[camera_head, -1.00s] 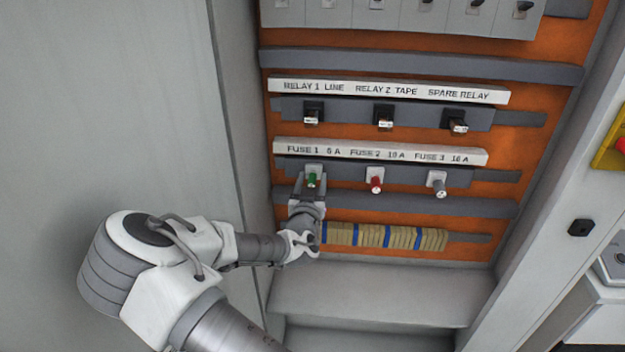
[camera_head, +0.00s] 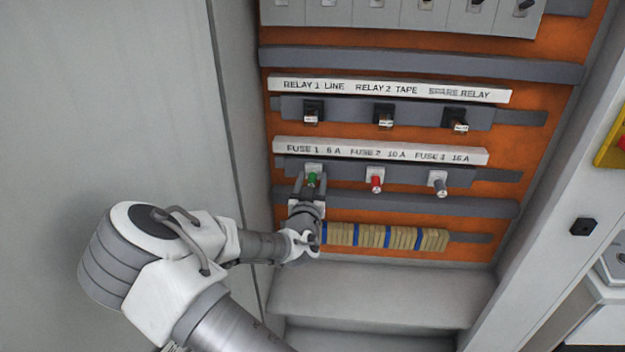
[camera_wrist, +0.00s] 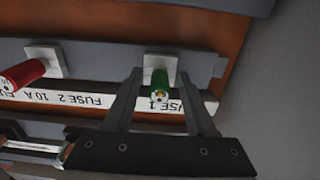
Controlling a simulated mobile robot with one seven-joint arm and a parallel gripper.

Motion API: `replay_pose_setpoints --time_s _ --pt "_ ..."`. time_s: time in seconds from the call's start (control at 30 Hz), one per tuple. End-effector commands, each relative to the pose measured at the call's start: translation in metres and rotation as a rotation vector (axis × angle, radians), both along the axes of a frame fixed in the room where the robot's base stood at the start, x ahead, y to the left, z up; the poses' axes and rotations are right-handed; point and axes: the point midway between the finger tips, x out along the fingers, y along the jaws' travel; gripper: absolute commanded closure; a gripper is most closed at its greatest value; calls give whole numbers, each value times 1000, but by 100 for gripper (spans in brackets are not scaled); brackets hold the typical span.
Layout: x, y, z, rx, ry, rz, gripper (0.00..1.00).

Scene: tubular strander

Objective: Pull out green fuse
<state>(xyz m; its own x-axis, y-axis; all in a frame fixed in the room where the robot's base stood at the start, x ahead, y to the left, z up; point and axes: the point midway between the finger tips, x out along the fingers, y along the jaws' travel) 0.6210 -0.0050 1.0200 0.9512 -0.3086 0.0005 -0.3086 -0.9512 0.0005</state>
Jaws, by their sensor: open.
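The green fuse (camera_head: 312,179) sits in its white holder under the label FUSE 1 6 A, at the left end of the fuse row. My gripper (camera_wrist: 158,88) is open, with one finger on each side of the green fuse and a visible gap on both sides. My gripper (camera_head: 311,182) reaches up to the fuse from below in the head view. Whether either finger touches the fuse is not clear, but it looks apart.
The red fuse (camera_head: 376,184) sits to the right, and the grey fuse (camera_head: 439,187) further right. Relays (camera_head: 384,121) hang in the row above. Tan terminal blocks (camera_head: 385,236) lie just below. The cabinet's left wall (camera_head: 236,120) is close to my arm.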

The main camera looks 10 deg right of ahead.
Motion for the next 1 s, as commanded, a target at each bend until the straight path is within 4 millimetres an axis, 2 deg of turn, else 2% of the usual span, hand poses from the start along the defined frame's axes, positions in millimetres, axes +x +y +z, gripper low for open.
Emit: replay_pose_setpoints --time_s 0.07,0.1,0.4,1.0 --pt "0 0 0 0 0 0 44" --pt "0 0 0 0 0 0 47" --pt "0 0 0 0 0 0 100" --pt "0 0 0 0 0 0 100"
